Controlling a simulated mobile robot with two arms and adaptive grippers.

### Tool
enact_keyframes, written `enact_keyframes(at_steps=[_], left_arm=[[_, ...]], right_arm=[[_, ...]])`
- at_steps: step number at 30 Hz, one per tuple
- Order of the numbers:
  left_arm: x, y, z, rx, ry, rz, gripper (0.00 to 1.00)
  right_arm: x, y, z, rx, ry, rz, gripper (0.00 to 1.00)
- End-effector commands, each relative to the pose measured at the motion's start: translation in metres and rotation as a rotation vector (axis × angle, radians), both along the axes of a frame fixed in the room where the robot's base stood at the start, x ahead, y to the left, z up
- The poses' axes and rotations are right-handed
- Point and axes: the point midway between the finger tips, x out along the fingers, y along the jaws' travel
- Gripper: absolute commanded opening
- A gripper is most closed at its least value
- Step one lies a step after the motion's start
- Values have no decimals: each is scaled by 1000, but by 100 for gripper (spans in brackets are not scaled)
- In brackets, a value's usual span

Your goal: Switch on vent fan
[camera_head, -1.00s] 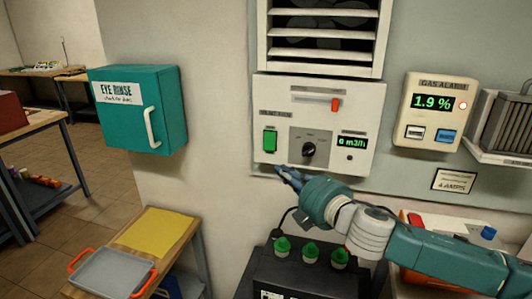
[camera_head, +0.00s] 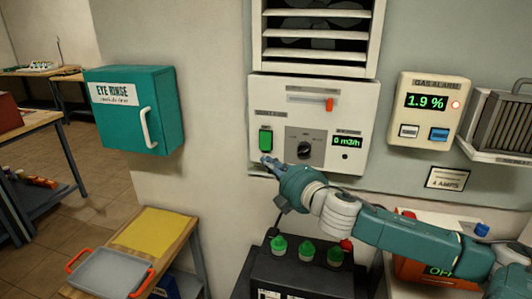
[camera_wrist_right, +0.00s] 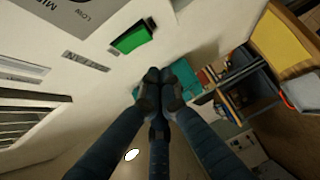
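The white vent fan panel (camera_head: 313,94) is on the wall below the louvred vent (camera_head: 318,29). It has a green rocker switch (camera_head: 265,141) at its left, a black knob (camera_head: 304,149), a red slider (camera_head: 329,104) and a display (camera_head: 347,141) reading 0 m3/h. My right gripper (camera_head: 266,162) points at the panel's lower left, just below the green switch. In the right wrist view its fingertips (camera_wrist_right: 159,76) are together with nothing between them, and the green switch (camera_wrist_right: 132,38) is apart from them. My left gripper is not in view.
A gas alarm (camera_head: 428,110) reading 1.9 % is to the panel's right. A teal eye rinse box (camera_head: 133,108) is to its left. A dark battery (camera_head: 300,272) with green and red caps stands below my right arm. A side table holds a yellow sheet (camera_head: 156,232) and a grey tray (camera_head: 111,275).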

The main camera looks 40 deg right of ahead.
Motion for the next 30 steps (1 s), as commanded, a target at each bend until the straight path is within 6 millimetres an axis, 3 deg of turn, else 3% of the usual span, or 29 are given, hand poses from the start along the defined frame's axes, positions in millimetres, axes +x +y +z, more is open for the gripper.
enact_keyframes(at_steps=[7, 13, 30], left_arm=[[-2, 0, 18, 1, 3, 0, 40], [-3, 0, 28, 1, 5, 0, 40], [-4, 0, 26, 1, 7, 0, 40]], right_arm=[[37, -1, 3, 4, -5, 2, 0], [55, -23, -4, 0, 0, 2, 0], [63, -32, -10, -4, -4, 3, 0]])
